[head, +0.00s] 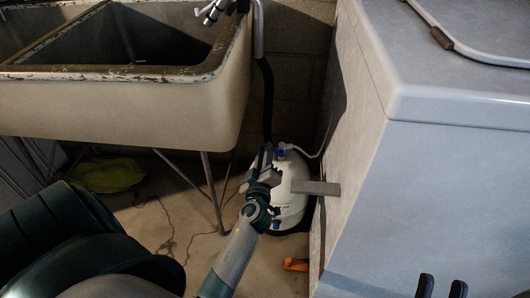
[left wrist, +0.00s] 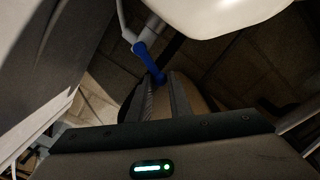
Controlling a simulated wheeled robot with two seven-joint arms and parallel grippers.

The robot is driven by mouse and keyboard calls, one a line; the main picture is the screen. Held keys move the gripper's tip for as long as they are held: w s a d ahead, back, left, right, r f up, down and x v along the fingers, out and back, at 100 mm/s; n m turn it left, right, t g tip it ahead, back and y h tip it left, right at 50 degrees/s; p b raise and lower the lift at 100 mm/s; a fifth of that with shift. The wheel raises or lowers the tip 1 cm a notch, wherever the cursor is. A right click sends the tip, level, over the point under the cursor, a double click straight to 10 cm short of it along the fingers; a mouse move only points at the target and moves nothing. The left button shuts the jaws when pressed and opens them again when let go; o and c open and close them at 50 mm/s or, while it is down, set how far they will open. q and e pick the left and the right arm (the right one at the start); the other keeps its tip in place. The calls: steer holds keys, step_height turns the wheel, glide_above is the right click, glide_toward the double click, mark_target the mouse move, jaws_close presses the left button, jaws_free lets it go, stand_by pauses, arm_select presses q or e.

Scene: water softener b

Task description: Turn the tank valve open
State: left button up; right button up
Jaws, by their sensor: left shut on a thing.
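The white tank (head: 291,205) stands on the floor between the sink and the big grey-white box. A blue valve (head: 279,153) sits on its top, and its long blue handle (left wrist: 147,58) shows in the left wrist view. My left gripper (head: 266,158) reaches down to the tank top from the front. In the left wrist view its fingers (left wrist: 167,85) are shut around the lower end of the blue handle, hiding that end. My right gripper (head: 441,287) shows only as two dark fingertips, apart and empty, at the bottom edge.
A stone sink (head: 120,105) on thin metal legs stands to the left. A large box with a lid (head: 455,190) fills the right side, close beside the tank. A grey bar (head: 318,188) juts near the tank. An orange object (head: 296,265) lies on the floor.

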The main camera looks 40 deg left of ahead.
arm_select(q)
steer(key=shift+s+f, duration=0.1)
steer(key=shift+f, duration=0.2)
steer(key=shift+o, duration=0.3)
steer(key=shift+s+a+f+b, duration=0.1)
steer(key=shift+a+f+b, duration=0.05)
steer(key=shift+f+b, duration=0.7)
steer(key=shift+r, duration=0.15)
steer(key=o, duration=0.9)
steer(key=shift+r, duration=0.1)
